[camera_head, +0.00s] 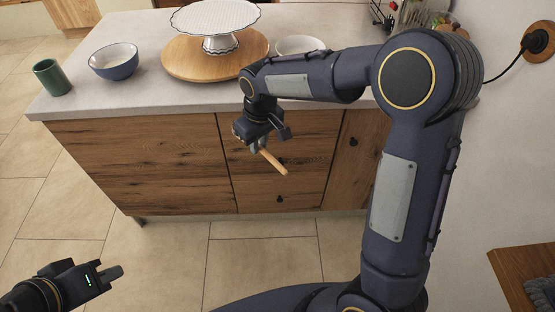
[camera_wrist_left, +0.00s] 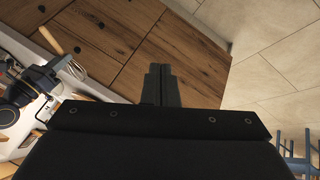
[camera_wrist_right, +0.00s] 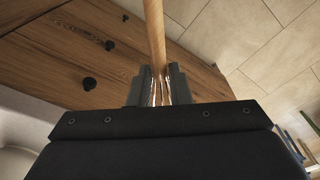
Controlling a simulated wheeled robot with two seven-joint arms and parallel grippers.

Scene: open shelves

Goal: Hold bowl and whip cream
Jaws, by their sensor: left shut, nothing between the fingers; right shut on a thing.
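A dark blue bowl (camera_head: 113,65) with pale content stands upright on the counter's left part. A white bowl (camera_head: 299,44) stands farther right, partly hidden behind my right arm. My right gripper (camera_head: 259,146) is in front of the cabinet, below the counter top. It is shut on a whisk with a wooden handle (camera_head: 273,162); in the right wrist view the handle (camera_wrist_right: 154,30) points away and thin metal wires show between the fingers (camera_wrist_right: 162,82). My left gripper (camera_head: 113,271) is shut and empty, low at the left, far from the bowls; its closed fingers (camera_wrist_left: 160,72) show in the left wrist view.
A round wooden board (camera_head: 185,65) with a white cake stand (camera_head: 215,18) sits mid-counter. A green cup (camera_head: 52,78) stands near the counter's left front corner. The counter's front edge and wooden cabinet (camera_head: 150,160) lie ahead. The tiled floor before it is clear.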

